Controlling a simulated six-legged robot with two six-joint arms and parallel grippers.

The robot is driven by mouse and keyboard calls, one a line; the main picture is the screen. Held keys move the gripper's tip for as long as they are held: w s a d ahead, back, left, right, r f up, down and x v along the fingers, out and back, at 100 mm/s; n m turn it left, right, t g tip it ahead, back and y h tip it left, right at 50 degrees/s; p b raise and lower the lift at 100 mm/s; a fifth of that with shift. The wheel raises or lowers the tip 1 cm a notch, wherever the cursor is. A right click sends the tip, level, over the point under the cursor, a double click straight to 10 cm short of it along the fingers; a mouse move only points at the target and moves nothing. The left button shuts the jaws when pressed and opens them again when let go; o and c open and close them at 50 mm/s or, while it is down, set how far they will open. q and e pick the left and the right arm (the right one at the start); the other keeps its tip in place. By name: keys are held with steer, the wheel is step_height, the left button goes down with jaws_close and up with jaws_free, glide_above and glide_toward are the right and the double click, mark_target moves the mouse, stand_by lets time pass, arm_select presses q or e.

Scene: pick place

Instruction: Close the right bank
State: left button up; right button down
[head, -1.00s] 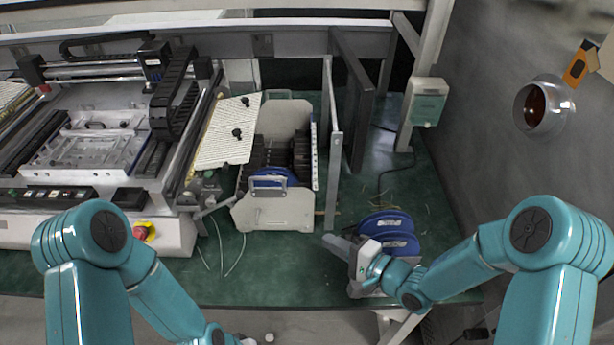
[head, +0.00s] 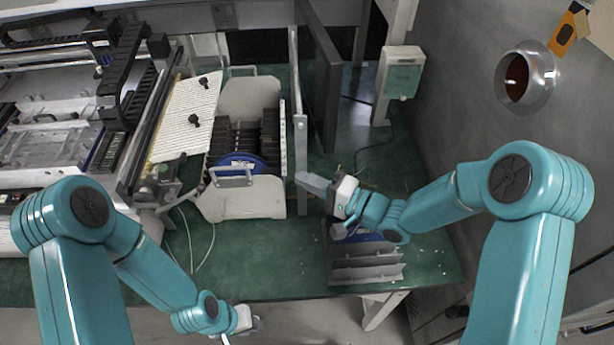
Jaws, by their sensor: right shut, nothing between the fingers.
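A cream-sided bank (head: 240,203) with black slots, a blue reel and a front handle stands on the green table left of centre. I cannot tell whether it is the right bank. A thin light-grey upright panel (head: 300,130) stands on its right, with a dark panel (head: 322,80) behind. My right gripper (head: 304,180) is shut and empty. Its tip overlaps the lower part of the light-grey panel; contact is unclear. My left gripper (head: 246,322) is low, in front of the table edge; its fingers are too small to read.
A grey slotted rack (head: 365,272) stands below my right gripper, its blue reel mostly hidden by my arm. A perforated white plate (head: 185,125) and a machine (head: 60,150) are on the left. A grey-green box (head: 403,75) is on a post near the right wall.

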steer(key=w+a, duration=0.2)
steer(key=a, duration=1.3)
steer(key=shift+w+a+r+b, duration=0.2)
steer(key=shift+w+a+b, duration=0.05)
steer(key=shift+a+b, duration=0.15)
